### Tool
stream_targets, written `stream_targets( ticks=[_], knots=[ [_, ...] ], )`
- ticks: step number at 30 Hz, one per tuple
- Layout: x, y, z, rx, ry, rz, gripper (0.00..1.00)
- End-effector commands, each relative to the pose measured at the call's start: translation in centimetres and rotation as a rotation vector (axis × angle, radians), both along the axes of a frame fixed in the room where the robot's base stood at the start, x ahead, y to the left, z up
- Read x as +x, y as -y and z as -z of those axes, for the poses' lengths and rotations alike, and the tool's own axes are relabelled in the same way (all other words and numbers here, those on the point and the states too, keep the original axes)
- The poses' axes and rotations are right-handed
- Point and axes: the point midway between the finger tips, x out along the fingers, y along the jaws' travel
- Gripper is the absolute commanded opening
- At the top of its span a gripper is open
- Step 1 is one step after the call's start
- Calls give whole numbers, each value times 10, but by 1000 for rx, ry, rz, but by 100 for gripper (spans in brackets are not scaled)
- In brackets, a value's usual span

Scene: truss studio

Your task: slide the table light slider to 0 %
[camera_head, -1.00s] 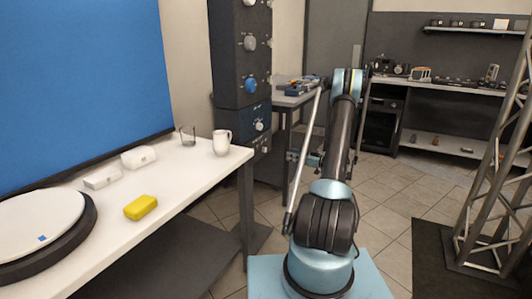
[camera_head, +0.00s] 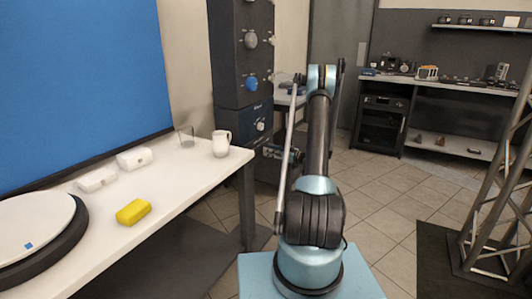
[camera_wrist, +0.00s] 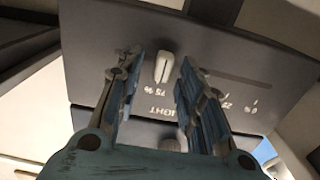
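In the wrist view, a pale slider knob (camera_wrist: 164,66) stands on a dark grey panel (camera_wrist: 215,50). The slot runs right toward a "0 %" mark, with "LIGHT" printed below. My gripper (camera_wrist: 163,62) is open, one finger on each side of the knob. I cannot tell whether either finger touches it. In the head view my arm reaches up beside the dark control tower (camera_head: 241,60); the slider cannot be made out there.
A white table (camera_head: 170,190) at left holds a yellow sponge-like block (camera_head: 133,212), a white mug (camera_head: 221,144), a glass (camera_head: 187,137) and a round disc (camera_head: 35,225). A metal truss (camera_head: 495,190) stands at right. Tiled floor (camera_head: 385,190) between is clear.

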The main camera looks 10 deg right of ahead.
Motion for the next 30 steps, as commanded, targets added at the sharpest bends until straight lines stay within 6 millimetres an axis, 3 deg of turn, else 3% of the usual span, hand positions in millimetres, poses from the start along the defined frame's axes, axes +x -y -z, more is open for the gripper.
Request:
stream_targets(
  ticks=[11,12,16,17,20,21,30],
  knots=[
    [1,-10,0,0,0,-5,35],
    [1,-10,0,0,0,-5,33],
    [1,-10,0,0,0,-5,3],
    [1,-10,0,0,0,-5,0],
    [1,-10,0,0,0,-5,0],
    [1,0,0,0,0,2,0],
    [11,-16,0,0,0,-7,0]
  ],
)
